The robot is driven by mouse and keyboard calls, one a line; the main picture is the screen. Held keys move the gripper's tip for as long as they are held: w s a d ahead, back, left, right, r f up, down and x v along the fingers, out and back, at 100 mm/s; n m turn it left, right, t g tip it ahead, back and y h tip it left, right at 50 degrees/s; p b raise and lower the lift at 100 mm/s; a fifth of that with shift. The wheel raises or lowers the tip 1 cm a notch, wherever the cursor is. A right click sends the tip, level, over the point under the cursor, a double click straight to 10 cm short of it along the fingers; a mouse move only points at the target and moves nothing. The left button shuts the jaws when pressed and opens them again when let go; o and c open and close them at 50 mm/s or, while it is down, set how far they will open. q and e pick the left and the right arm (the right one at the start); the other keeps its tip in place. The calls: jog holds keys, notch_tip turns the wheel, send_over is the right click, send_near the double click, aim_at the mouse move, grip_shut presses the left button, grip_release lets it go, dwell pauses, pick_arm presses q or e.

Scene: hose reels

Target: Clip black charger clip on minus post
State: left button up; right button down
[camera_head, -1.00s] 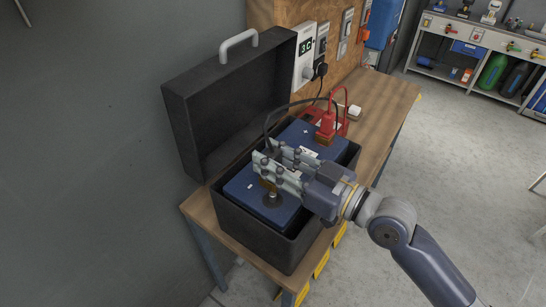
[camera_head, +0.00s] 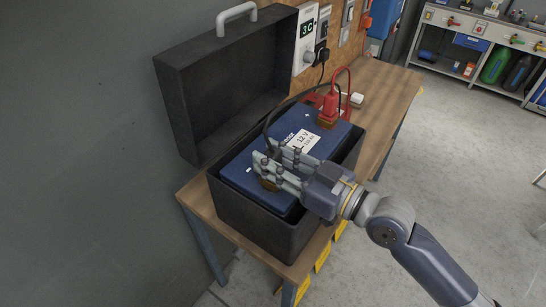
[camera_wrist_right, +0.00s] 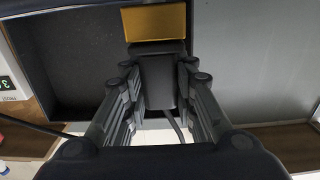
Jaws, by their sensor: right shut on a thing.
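The blue battery (camera_head: 240,178) sits in an open black case (camera_head: 262,232) on the wooden bench. A minus mark shows at its near end and a plus mark at its far end. My right gripper (camera_head: 268,168) is shut on the black charger clip (camera_wrist_right: 160,80), whose brass jaw (camera_wrist_right: 157,22) points away from the palm. The brass jaw also shows in the head view (camera_head: 268,184), over the near end of the battery. The minus post is hidden by clip and fingers; I cannot tell whether they touch. The red clip (camera_head: 329,104) stands at the plus end. My left gripper is out of view.
The raised case lid (camera_head: 225,90) stands behind and left of the battery. The black cable (camera_head: 272,118) arches from the gripper toward the red charger (camera_head: 350,105). The bench (camera_head: 385,95) is mostly clear at the right.

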jog(key=shift+f, duration=0.1)
jog(key=c, duration=1.2)
grip_release()
jog(key=shift+v, duration=6)
